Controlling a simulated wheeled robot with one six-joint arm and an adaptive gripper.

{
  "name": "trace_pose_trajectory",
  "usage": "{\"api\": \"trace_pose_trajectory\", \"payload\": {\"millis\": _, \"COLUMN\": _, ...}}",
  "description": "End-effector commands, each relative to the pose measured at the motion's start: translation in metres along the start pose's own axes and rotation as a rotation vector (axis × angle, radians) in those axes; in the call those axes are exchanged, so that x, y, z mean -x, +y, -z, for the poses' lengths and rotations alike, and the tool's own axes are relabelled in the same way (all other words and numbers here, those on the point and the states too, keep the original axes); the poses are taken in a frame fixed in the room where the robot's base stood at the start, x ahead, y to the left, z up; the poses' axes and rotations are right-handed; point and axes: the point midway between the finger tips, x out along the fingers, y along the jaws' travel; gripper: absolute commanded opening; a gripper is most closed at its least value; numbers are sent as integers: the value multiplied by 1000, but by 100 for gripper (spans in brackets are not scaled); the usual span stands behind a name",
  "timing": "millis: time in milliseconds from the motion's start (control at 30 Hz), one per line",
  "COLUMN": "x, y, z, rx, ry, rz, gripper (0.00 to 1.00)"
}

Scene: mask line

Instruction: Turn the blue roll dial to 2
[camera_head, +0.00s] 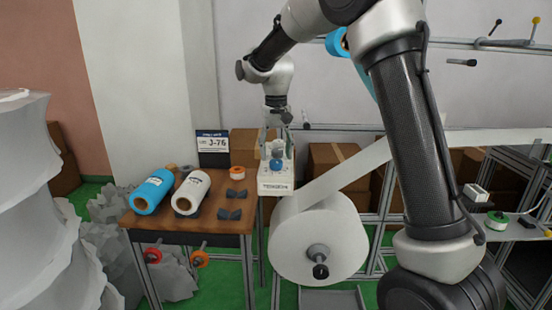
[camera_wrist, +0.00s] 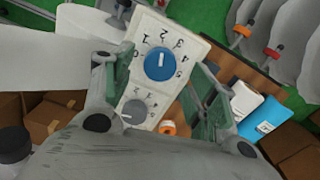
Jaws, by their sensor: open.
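The blue roll dial (camera_head: 277,164) sits on top of a white control box (camera_head: 275,187). In the wrist view the blue dial (camera_wrist: 160,64) is round, with printed numbers around it on the white panel (camera_wrist: 200,46). A pale mark on the dial points roughly toward the 2; its exact setting is hard to read. A grey dial (camera_wrist: 134,112) with its own scale sits below it in the wrist view. My gripper (camera_head: 277,140) points down over the blue dial. Its green-padded fingers (camera_wrist: 166,76) are spread on either side of the dial, with gaps showing between.
A wooden table (camera_head: 190,224) left of the box holds a blue roll (camera_head: 152,190), a white roll (camera_head: 191,193), an orange-and-white roll (camera_head: 237,173) and dark cradles (camera_head: 230,214). A large white roll (camera_head: 300,245) with its web stands just right of the box. A sign stands behind the table.

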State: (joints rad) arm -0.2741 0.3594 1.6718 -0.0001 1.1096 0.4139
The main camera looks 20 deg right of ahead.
Motion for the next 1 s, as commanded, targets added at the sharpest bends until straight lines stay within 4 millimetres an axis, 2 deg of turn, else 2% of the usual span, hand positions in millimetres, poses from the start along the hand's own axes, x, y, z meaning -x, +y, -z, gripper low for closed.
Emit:
{"api": "trace_pose_trajectory", "payload": {"millis": 33, "x": 13, "y": 0, "z": 1, "rx": 0, "ry": 5, "rz": 2, "gripper": 58}}
{"api": "trace_pose_trajectory", "payload": {"millis": 200, "x": 52, "y": 0, "z": 1, "rx": 0, "ry": 5, "rz": 2, "gripper": 58}}
{"api": "trace_pose_trajectory", "payload": {"millis": 433, "x": 86, "y": 0, "z": 1, "rx": 0, "ry": 2, "rz": 1, "gripper": 58}}
{"api": "trace_pose_trajectory", "payload": {"millis": 600, "x": 93, "y": 0, "z": 0, "rx": 0, "ry": 0, "rz": 0, "gripper": 58}}
{"api": "trace_pose_trajectory", "payload": {"millis": 967, "x": 93, "y": -2, "z": 5, "rx": 50, "ry": 21, "rz": 8, "gripper": 58}}
{"api": "trace_pose_trajectory", "payload": {"millis": 1000, "x": 83, "y": -2, "z": 4, "rx": 84, "ry": 19, "rz": 8, "gripper": 58}}
